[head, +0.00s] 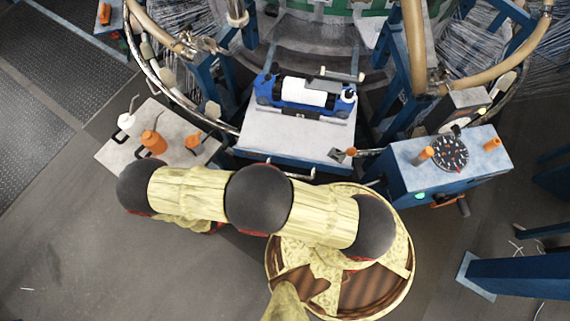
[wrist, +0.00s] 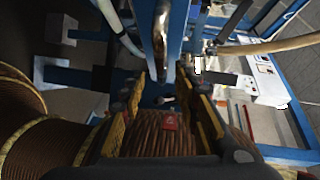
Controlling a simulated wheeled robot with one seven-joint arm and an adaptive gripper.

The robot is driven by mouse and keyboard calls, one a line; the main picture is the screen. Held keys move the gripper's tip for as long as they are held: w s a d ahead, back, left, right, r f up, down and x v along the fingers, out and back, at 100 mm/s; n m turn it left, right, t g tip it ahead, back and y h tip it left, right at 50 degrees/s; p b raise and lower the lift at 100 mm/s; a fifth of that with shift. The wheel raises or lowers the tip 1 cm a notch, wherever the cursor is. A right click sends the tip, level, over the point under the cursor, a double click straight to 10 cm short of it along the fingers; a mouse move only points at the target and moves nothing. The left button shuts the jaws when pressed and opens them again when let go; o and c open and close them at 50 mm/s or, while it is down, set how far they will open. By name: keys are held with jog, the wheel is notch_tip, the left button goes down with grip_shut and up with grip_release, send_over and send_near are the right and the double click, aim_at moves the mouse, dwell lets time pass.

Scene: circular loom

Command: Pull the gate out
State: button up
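I cannot tell for sure which part is the gate. In the head view, a flat grey plate (head: 290,134) with a blue front edge stands out from the loom at the centre, carrying a white roll (head: 304,92) in a blue holder. My gripper (wrist: 167,85) shows in the wrist view, its two dark fingers with yellow pads spread apart. Nothing is held between them. A shiny metal bar (wrist: 160,32) and a blue upright stand beyond the fingertips. In the head view my gripper cannot be made out, and my arm covers the floor before the plate.
A control box (head: 448,165) with a dial stands right of the plate. A side table (head: 120,157) with bottles stands left. Blue posts and curved tan tubes frame the loom. Floor at lower left is clear.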

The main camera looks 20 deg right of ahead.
jog(key=v, duration=0.5)
jog(key=shift+s+a, duration=0.1)
jog(key=shift+a, duration=0.2)
